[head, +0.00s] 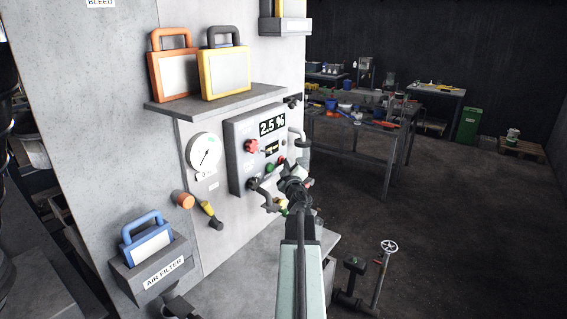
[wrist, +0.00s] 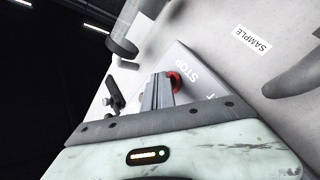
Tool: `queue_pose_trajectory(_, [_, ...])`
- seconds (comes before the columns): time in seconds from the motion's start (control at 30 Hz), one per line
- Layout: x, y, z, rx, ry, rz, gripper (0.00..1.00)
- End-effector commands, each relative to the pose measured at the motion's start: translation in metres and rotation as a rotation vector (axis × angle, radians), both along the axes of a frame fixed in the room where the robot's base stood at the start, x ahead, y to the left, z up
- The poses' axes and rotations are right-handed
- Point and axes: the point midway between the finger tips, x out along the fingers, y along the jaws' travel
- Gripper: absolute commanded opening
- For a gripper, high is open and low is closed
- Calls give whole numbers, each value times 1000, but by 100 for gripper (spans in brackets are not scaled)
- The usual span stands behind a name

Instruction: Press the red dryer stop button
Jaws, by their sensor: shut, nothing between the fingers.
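A grey control box (head: 236,150) with a lit "2.5 %" display is mounted on the pale wall in the head view. A small red button (head: 282,161) shows on its face beside a green button (head: 269,168). In the wrist view a round red button (wrist: 176,80) sits beside the printed word STOP, partly hidden behind my fingers. My gripper (wrist: 158,84) is shut and empty, its tips in front of that button. I cannot tell if they touch it. In the head view my gripper (head: 268,184) is small at the box's lower right.
A red star-shaped knob (head: 251,146) sits left on the box. A gauge (head: 204,151), an orange knob (head: 183,199) and a yellow-handled lever (head: 209,212) are left of it. A shelf (head: 220,101) juts out above. A SAMPLE label (wrist: 251,39) is on the wall.

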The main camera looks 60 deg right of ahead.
Motion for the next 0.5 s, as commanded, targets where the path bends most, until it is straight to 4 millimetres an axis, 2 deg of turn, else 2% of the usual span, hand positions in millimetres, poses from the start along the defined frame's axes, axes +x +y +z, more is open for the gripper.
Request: queue_pose_trajectory(0.5, [-18,1,0,0,0,1,0])
